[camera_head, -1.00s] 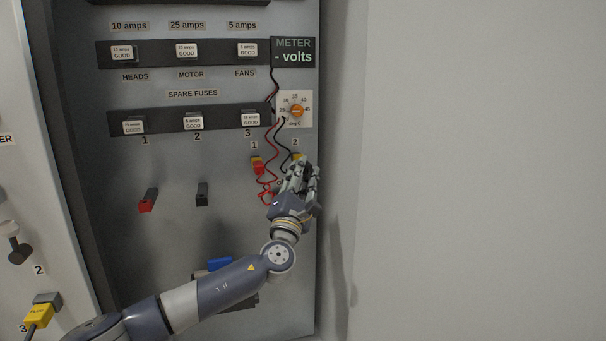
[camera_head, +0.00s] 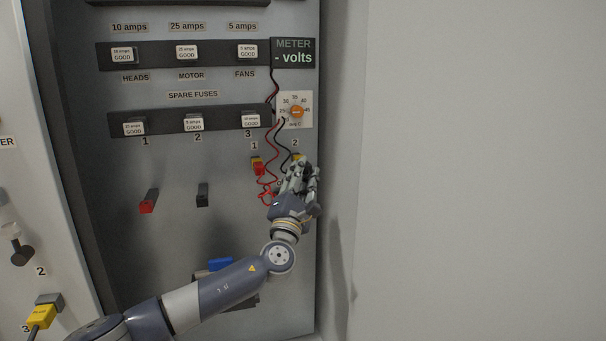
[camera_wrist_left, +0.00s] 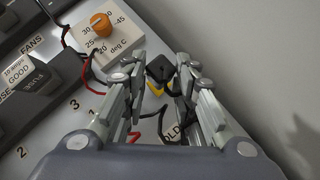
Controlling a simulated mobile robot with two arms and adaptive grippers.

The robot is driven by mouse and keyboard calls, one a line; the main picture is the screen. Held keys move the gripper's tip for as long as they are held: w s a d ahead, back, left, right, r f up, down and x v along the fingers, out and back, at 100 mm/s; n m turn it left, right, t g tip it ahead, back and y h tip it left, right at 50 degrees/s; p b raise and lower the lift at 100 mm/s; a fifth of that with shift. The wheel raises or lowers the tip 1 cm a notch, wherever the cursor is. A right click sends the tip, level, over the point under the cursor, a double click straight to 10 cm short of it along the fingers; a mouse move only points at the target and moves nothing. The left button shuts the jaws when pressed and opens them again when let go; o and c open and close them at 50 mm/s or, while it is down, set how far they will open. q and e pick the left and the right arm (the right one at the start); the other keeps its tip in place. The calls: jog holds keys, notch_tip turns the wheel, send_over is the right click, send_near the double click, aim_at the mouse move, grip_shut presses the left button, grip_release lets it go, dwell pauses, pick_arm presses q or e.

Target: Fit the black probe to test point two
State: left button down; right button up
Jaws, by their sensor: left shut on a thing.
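My left gripper (camera_head: 299,170) is at the panel, just under the label 2 at its right edge. In the left wrist view its fingers (camera_wrist_left: 159,73) are shut on the black probe (camera_wrist_left: 160,68), a small black block with a black wire. The yellow test point two (camera_wrist_left: 155,88) shows right by the probe; whether the probe is seated in it I cannot tell. In the head view the fingers hide the probe and most of the yellow test point two (camera_head: 298,157). The red probe (camera_head: 258,168) is at yellow test point one. My right gripper is not in view.
The meter (camera_head: 293,53) reads "- volts". Its red and black wires hang past the orange temperature dial (camera_head: 296,112). Fuse rows, a red holder (camera_head: 148,201) and a black holder (camera_head: 202,194) are to the left. A bare wall is to the right.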

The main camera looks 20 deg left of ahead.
pick_arm(q)
jog(key=shift+w+a+b, duration=0.7)
jog(key=shift+w+b, duration=0.1)
jog(key=shift+w, duration=0.2)
jog(key=c, duration=1.2)
grip_release()
jog(key=v, duration=1.2)
